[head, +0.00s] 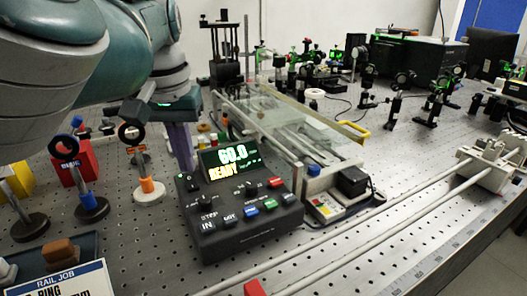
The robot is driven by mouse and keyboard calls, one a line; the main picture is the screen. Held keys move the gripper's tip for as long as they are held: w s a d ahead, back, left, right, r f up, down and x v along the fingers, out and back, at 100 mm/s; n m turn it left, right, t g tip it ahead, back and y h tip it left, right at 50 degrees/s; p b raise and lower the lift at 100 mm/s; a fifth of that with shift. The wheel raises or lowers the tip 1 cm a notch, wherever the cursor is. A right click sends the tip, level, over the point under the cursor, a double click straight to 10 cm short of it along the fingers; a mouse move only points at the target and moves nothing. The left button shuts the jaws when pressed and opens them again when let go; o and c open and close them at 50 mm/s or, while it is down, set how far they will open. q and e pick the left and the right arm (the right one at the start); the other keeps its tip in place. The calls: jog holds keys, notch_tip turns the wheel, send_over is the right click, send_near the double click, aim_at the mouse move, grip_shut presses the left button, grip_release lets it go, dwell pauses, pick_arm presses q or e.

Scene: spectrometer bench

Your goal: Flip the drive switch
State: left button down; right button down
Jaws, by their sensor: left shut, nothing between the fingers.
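A dark control box (240,222) stands on the bench with a lit display (230,160) reading "60.0 READY". Its sloped face has several dark, blue, green and red keys and knobs. A small dark lever (189,183) sits at its upper left; I cannot read whether it is labelled as the drive switch, nor its position. My left gripper (186,164) reaches down from the upper left, shut and empty, with its tips just above and behind that lever. I cannot tell whether they touch it. My right gripper is not in view.
A clear-covered rail stage (300,130) stands behind the box. Ring-topped posts (88,190) and a red block (75,163) stand to the left. A "RAIL JOB" card (65,284) lies front left. Long pale rails (390,218) cross the front right. Optics fill the back.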

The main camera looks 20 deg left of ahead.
pick_arm(q)
jog(key=shift+f+b, duration=0.45)
jog(key=shift+f, duration=0.35)
jog(key=shift+r, duration=0.1)
notch_tip(320, 180, up, 7)
jog(key=p, duration=0.8)
dwell(0.5)
